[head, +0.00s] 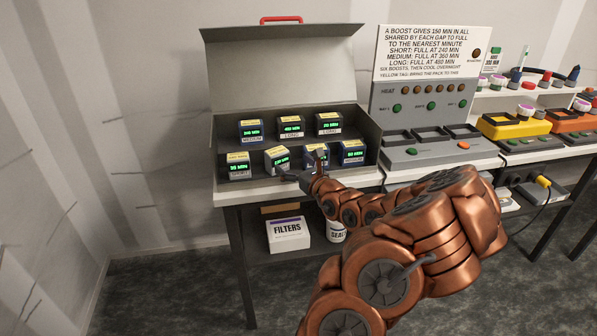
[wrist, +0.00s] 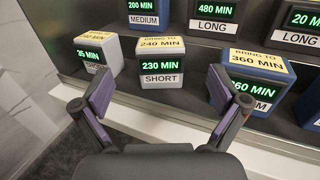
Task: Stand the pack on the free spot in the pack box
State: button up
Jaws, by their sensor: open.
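The pack box (head: 205,110) stands with its lid up at the left end of the bench. In the head view my gripper (head: 302,172) partly hides a blue pack (head: 318,148).
A short pack reading 35 MIN (wrist: 97,52) stands left of the 230 MIN pack; a blue medium pack (wrist: 248,80) stands close to the right finger. A grey charger (head: 430,150) stands right of the box.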

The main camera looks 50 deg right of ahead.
jog(key=shift+v, duration=1.45)
